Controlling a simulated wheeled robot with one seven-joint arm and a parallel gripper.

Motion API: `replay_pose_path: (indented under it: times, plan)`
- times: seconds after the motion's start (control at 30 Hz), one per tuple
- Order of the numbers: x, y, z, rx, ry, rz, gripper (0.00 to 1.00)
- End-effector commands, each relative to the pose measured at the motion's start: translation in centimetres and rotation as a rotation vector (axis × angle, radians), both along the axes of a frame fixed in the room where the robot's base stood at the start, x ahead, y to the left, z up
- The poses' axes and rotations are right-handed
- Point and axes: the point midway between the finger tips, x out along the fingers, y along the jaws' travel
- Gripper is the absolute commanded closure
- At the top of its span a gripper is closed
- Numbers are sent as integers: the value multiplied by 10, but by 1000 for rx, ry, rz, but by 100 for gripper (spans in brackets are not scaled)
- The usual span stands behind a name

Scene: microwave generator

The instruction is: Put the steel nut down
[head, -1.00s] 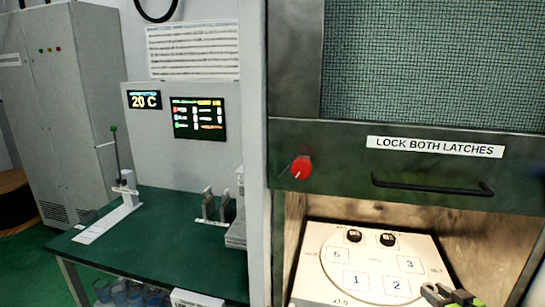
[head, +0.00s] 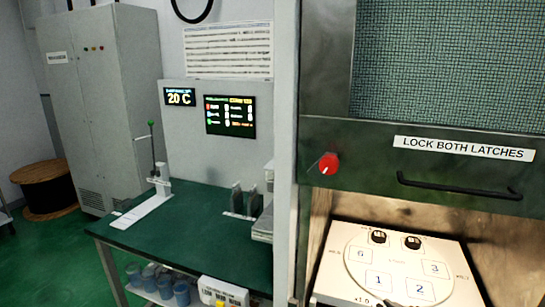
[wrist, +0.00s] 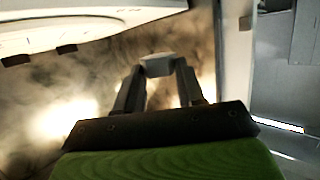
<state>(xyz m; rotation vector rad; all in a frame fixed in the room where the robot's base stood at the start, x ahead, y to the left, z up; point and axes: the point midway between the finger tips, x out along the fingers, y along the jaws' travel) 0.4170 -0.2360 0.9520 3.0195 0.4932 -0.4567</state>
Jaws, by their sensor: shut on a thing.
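The steel nut (wrist: 157,64) is a small grey block between the fingertips of my gripper (wrist: 158,70) in the wrist view. My gripper is shut on it and holds it in front of a stained, brightly lit wall. In the head view the nut cannot be made out; at most a small dark tip shows at the bottom edge by the white plate (head: 335,280). That plate has a round dial with numbered squares and two black knobs, and lies inside the open cabinet.
A dark sash (head: 420,165) with a handle and red knob (head: 329,163) hangs above the cabinet opening. Left of it is a green bench (head: 190,235) with a lever stand (head: 150,200) and upright dark plates (head: 237,198). Jars (head: 150,280) stand below. Much of the bench's front is clear.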

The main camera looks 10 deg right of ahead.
Motion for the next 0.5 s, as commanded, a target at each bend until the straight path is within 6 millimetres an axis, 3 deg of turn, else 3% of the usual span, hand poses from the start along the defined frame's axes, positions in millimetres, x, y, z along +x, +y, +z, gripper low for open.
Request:
replay_pose_path:
  times: [0.03,0.2,0.3,0.4,0.5]
  plan:
    - [6,29,-4,8,1,73,95]
    - [7,137,-17,8,0,352,95]
    - [-1,186,-20,5,0,485,95]
    - [-10,218,-21,4,-1,577,95]
    - [-16,234,-22,2,0,621,95]
